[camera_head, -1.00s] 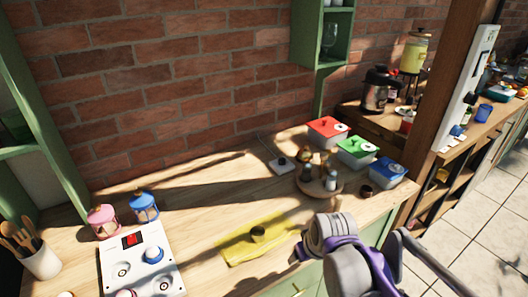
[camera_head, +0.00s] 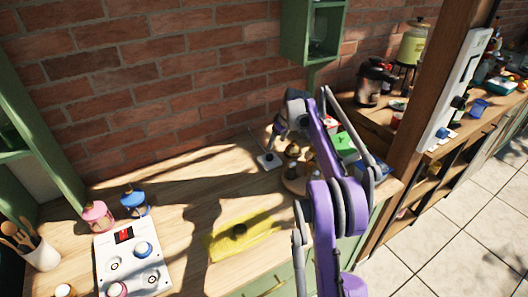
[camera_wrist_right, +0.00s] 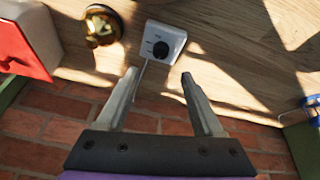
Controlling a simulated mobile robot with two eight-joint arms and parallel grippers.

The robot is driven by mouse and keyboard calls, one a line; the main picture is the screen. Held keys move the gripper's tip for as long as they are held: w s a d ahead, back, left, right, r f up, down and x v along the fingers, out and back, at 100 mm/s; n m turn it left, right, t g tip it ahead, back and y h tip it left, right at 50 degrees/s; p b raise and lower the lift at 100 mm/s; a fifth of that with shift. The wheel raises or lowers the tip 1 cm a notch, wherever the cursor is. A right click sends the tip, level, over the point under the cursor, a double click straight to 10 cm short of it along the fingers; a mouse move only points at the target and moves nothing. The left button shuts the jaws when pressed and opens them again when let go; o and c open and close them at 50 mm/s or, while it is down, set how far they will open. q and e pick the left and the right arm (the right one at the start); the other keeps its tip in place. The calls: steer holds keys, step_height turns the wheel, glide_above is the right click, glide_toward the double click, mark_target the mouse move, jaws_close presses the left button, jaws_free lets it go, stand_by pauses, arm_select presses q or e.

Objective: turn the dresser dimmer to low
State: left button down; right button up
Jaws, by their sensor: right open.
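The dimmer is a small white box with a black knob (camera_head: 268,160) on the wooden dresser top near the brick wall, with a thin cord running to the wall. In the right wrist view the dimmer (camera_wrist_right: 165,44) lies just beyond the fingertips, its dark knob facing up, with small unreadable marks on its plate. My right gripper (camera_head: 275,134) is above and close to the dimmer, and its open, empty fingers (camera_wrist_right: 159,78) show in the wrist view, apart from the knob. My left gripper is not in view.
A dark and gold round object (camera_wrist_right: 102,25) is close by. A white panel (camera_head: 112,270) and lanterns stand left.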

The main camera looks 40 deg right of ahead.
mark_target(270, 156)
steer(key=x, duration=1)
jaws_close()
